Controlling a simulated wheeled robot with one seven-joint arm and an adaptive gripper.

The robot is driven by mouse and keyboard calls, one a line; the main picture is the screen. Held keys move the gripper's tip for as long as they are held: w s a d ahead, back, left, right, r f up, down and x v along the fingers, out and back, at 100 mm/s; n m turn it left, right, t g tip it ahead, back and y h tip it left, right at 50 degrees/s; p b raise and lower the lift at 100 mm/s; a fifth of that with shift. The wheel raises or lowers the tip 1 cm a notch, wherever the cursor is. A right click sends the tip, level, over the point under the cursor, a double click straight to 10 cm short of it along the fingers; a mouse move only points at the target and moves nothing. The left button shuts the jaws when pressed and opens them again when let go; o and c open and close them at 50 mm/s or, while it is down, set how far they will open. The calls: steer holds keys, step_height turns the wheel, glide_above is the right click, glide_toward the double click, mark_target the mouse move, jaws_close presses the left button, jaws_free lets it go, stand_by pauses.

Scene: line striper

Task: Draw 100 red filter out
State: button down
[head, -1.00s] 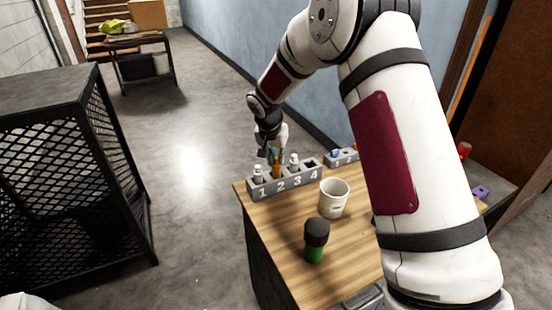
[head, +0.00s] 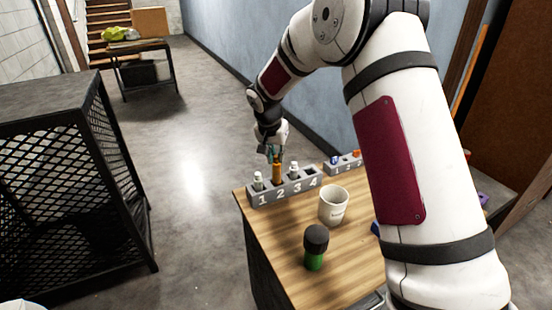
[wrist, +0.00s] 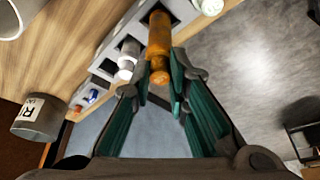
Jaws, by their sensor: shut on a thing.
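A grey rack with slots numbered 1 to 4 (head: 256,199) stands on the wooden table's far left edge. An orange-amber cylinder (head: 277,174) stands upright at slot 2; I cannot tell whether its lower end is still seated. My gripper (head: 274,158) is above the rack, its teal fingers shut on the cylinder's upper end. In the wrist view the cylinder (wrist: 159,45) runs into my gripper (wrist: 160,88), between its fingers. White-capped pieces stand in slot 1 (head: 258,181) and slot 3 (head: 294,171). Slot 4 looks empty. No red filter can be made out in this rack.
A white cup (head: 334,206) and a green jar with a black lid (head: 315,247) stand in front of the rack. A second numbered rack (head: 342,168) holds blue and orange pieces. A black mesh cabinet (head: 70,190) is left; floor between is clear.

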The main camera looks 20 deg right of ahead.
steer(key=shift+r, duration=1.9)
